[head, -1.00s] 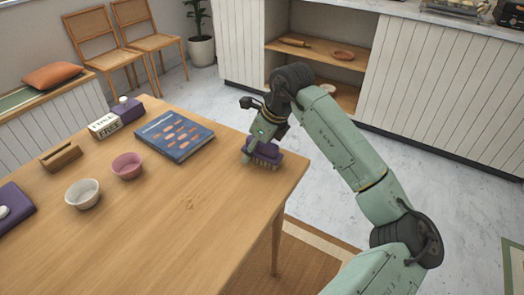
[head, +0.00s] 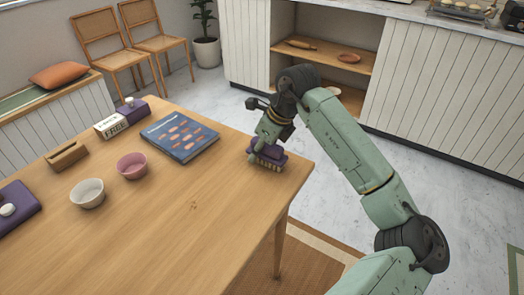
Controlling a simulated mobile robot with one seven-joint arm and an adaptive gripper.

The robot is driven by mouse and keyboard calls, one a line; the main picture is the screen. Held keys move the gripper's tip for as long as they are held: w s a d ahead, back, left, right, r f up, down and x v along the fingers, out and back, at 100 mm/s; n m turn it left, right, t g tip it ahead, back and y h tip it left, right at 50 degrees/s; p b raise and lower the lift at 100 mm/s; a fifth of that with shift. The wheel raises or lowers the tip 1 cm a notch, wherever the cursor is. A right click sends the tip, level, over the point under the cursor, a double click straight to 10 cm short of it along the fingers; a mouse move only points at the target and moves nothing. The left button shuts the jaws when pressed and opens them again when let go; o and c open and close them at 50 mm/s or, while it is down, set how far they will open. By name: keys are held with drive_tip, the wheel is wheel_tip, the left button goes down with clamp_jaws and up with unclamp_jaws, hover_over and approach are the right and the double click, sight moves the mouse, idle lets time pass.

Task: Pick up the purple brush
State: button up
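The purple brush (head: 268,161) is at the right end of the wooden table (head: 200,225), with its pale bristles facing down. My gripper (head: 260,150) is right at the brush, with its fingers pointing down against the purple body. The arm reaches in from the right and hides part of the brush's far side. I cannot tell from this view whether the fingers are closed on it, or whether the bristles still touch the table.
A blue book (head: 180,136) lies left of the brush. A pink bowl (head: 132,166), a white bowl (head: 87,193), a wooden holder (head: 67,156) and a white block with lettering (head: 111,126) stand further left. The table's front middle is clear.

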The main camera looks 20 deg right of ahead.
drive_tip(key=shift+r, duration=0.6)
wheel_tip(320, 180, up, 2)
drive_tip(key=shift+s+r+b, duration=0.1)
drive_tip(key=shift+s+b, duration=0.05)
drive_tip(key=shift+b, duration=0.55)
drive_tip(key=s+a+b, duration=0.1)
drive_tip(key=s, duration=0.4)
drive_tip(key=s+a+r+b, duration=0.1)
drive_tip(key=s+a, duration=0.1)
drive_tip(key=s, duration=0.3)
drive_tip(key=s+a+b, duration=0.1)
drive_tip(key=s+a, duration=0.1)
drive_tip(key=s, duration=0.3)
drive_tip(key=shift+r+b, duration=0.2)
drive_tip(key=shift+b, duration=0.15)
drive_tip(key=o, duration=0.6)
drive_tip(key=c, duration=0.4)
drive_tip(key=shift+w, duration=0.1)
drive_tip(key=shift+c, duration=0.3)
